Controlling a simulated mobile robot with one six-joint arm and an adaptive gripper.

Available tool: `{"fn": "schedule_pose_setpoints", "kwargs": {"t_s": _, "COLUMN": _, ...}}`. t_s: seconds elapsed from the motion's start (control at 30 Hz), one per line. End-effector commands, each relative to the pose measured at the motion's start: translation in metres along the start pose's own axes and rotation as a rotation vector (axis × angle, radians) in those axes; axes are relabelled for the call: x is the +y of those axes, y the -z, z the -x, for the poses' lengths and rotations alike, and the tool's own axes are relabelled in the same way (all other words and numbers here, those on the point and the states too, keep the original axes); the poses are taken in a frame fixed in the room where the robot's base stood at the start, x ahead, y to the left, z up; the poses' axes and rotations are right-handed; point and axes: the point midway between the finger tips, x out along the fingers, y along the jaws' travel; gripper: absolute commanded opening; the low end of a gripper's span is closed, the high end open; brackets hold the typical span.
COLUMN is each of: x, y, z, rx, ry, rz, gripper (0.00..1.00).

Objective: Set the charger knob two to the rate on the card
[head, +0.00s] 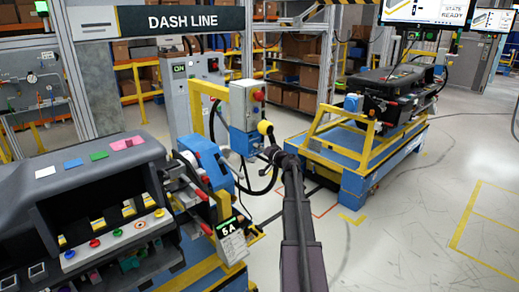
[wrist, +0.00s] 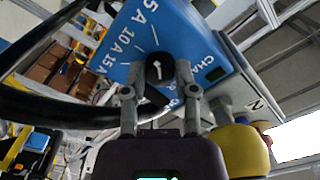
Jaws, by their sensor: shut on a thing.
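The charger (head: 243,112) is a pale box on a yellow post in the head view. In the wrist view its blue face (wrist: 205,45) carries 5 A, 10 A and 15 A marks, tilted in the picture. The black charger knob (wrist: 157,68) has a white pointer mark; I cannot tell for sure which rate it points at. My gripper (wrist: 160,75) is shut on the knob, one finger on each side. In the head view my gripper (head: 272,152) is at the box's lower right. The card (head: 228,228) at the dashboard's right end appears to read 5A.
A yellow round part (wrist: 240,150) sits close to the right of my gripper. A thick black cable (wrist: 50,95) loops close on the left. A dashboard (head: 100,200) fills the lower left, and a blue and yellow cart (head: 370,175) stands right. Floor at right is open.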

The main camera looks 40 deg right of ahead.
Motion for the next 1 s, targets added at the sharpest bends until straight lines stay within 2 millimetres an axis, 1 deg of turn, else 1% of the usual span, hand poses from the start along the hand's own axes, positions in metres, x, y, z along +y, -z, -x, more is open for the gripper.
{"fn": "schedule_pose_setpoints", "kwargs": {"t_s": 0.1, "x": 0.0, "y": 0.001, "z": -0.002, "rx": 0.003, "ry": 0.001, "rz": -0.003, "gripper": 0.0}}
{"fn": "schedule_pose_setpoints", "kwargs": {"t_s": 0.13, "x": 0.0, "y": 0.001, "z": -0.002, "rx": 0.003, "ry": 0.001, "rz": -0.002, "gripper": 0.4}}
{"fn": "schedule_pose_setpoints", "kwargs": {"t_s": 0.17, "x": 0.0, "y": 0.001, "z": -0.002, "rx": 0.003, "ry": 0.001, "rz": -0.002, "gripper": 0.49}}
{"fn": "schedule_pose_setpoints", "kwargs": {"t_s": 0.2, "x": 0.0, "y": 0.001, "z": -0.001, "rx": 0.002, "ry": 0.001, "rz": -0.002, "gripper": 0.61}}
{"fn": "schedule_pose_setpoints", "kwargs": {"t_s": 0.23, "x": 0.0, "y": 0.001, "z": -0.001, "rx": 0.002, "ry": 0.001, "rz": -0.002, "gripper": 0.7}}
{"fn": "schedule_pose_setpoints", "kwargs": {"t_s": 0.27, "x": 0.0, "y": 0.001, "z": -0.001, "rx": 0.002, "ry": 0.001, "rz": -0.001, "gripper": 0.73}}
{"fn": "schedule_pose_setpoints", "kwargs": {"t_s": 0.73, "x": 0.0, "y": 0.0, "z": 0.002, "rx": 0.001, "ry": 0.0, "rz": 0.001, "gripper": 0.73}}
{"fn": "schedule_pose_setpoints", "kwargs": {"t_s": 0.87, "x": 0.0, "y": 0.0, "z": 0.01, "rx": 0.002, "ry": -0.001, "rz": 0.001, "gripper": 0.73}}
{"fn": "schedule_pose_setpoints", "kwargs": {"t_s": 1.0, "x": 0.0, "y": 0.0, "z": 0.025, "rx": 0.002, "ry": -0.001, "rz": 0.001, "gripper": 0.73}}
